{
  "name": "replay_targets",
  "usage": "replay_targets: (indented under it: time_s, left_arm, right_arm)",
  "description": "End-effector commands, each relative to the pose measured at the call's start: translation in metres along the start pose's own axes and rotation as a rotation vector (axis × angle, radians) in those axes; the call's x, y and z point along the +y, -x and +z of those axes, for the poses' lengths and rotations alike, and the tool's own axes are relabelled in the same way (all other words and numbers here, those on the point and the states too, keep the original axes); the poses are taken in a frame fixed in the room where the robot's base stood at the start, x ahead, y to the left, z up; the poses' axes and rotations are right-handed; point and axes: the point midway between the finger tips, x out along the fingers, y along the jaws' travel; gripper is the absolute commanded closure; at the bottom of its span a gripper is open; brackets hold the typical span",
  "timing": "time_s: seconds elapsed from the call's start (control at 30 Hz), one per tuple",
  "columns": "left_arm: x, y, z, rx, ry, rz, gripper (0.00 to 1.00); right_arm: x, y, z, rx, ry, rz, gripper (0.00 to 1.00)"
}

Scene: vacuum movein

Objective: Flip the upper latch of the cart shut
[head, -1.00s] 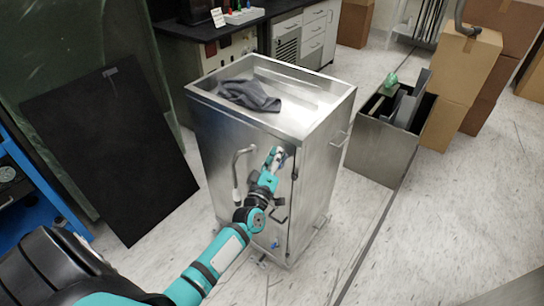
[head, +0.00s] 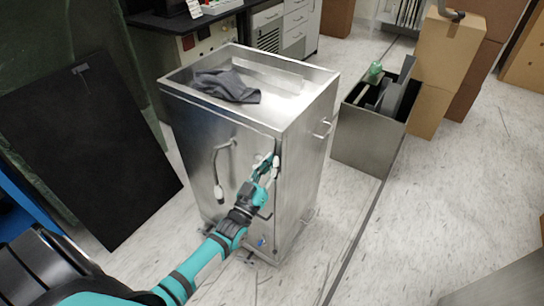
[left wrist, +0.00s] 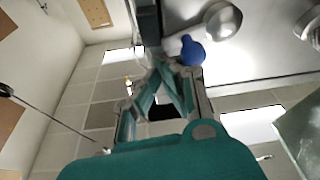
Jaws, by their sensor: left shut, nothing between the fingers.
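The metal cart (head: 200,130) stands upright with its front door facing me. My left gripper (head: 270,163) is shut and empty, its tips close to the upper right edge of the door. It also shows in the left wrist view (left wrist: 163,68), fingertips together. The upper latch is mostly hidden by the gripper in the head view. In the left wrist view a blue latch knob (left wrist: 192,50) sits just right of the fingertips, by the metal surface; I cannot tell if they touch. A lower latch with a blue knob (head: 262,242) is near the door's bottom. My right gripper is out of view.
A dark cloth (head: 228,86) lies on the cart's top. A door handle (head: 217,172) is left of my arm. An open metal bin (head: 365,140) and cardboard boxes (head: 440,70) stand to the right. A black panel (head: 90,145) leans at left.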

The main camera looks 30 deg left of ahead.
Motion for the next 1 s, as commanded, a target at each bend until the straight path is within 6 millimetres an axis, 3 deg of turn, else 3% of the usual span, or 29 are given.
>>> replay_targets:
  time_s: [0.3, 0.77, 1.0]
  left_arm:
    - [0.002, 0.011, 0.002, -0.001, -0.074, 0.025, 1.0]
    - [0.002, 0.012, 0.002, -0.001, -0.079, 0.026, 1.0]
    - [0.004, -0.003, -0.017, 0.001, -0.079, 0.027, 1.0]
  right_arm:
    - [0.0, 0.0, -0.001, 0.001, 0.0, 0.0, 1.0]
    - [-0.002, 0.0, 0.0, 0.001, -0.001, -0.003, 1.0]
    - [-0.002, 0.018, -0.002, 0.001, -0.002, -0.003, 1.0]
